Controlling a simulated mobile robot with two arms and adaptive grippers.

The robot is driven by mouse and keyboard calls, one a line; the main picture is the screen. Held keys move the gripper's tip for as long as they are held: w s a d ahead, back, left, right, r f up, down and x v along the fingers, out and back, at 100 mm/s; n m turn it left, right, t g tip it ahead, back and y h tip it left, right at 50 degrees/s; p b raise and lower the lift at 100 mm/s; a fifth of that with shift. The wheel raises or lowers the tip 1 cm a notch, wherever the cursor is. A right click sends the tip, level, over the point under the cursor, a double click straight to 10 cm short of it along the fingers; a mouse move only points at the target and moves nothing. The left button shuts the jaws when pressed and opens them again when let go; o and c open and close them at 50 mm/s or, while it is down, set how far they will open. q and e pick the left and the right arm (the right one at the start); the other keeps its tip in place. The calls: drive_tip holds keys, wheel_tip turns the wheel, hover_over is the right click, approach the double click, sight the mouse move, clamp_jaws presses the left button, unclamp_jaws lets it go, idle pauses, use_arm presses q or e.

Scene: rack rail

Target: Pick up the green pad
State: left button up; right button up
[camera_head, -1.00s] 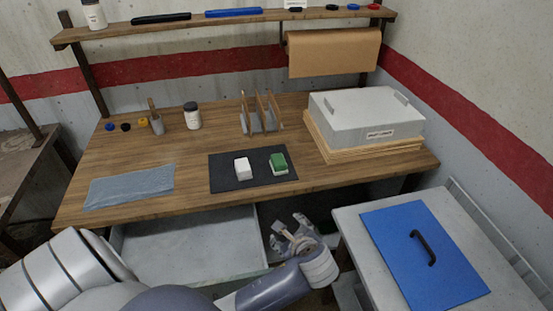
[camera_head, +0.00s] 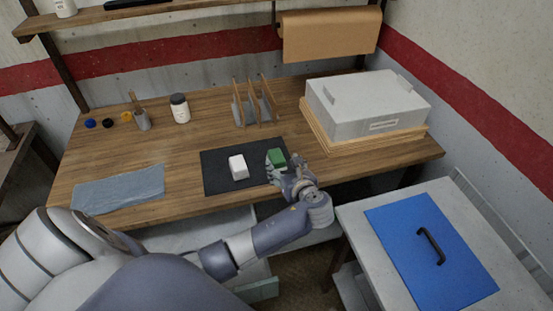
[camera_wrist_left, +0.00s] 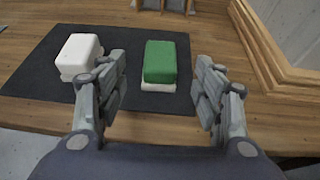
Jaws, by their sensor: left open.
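The green pad (camera_head: 276,157) lies on the right part of a dark mat (camera_head: 215,181) on the wooden table. In the left wrist view the green pad (camera_wrist_left: 161,62) has a white layer beneath it and lies between my fingers, a little ahead of them. My left gripper (camera_head: 286,169) is at the table's front edge, just in front of the pad, and partly covers it. In the left wrist view my left gripper (camera_wrist_left: 161,92) is open and empty, with a finger on each side. A white pad (camera_head: 238,167) lies to the left on the same mat. My right gripper is not in view.
A wooden rack (camera_head: 256,102) stands behind the mat. A grey box (camera_head: 367,104) on wooden boards is at the right. A blue cloth (camera_head: 118,189) lies at the left. A blue panel with a black handle (camera_head: 431,252) lies on the lower side table.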

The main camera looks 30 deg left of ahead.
sight(278, 159)
use_arm(q)
drive_tip(key=p+x, duration=0.1)
drive_tip(key=x, duration=0.4)
drive_tip(key=shift+d+f, duration=0.1)
drive_tip(key=shift+w+a+f, duration=0.1)
drive_tip(key=shift+a+f, duration=0.1)
drive_tip(key=shift+c, duration=1)
drive_tip(key=c, duration=0.9)
drive_tip(key=shift+c, duration=0.2)
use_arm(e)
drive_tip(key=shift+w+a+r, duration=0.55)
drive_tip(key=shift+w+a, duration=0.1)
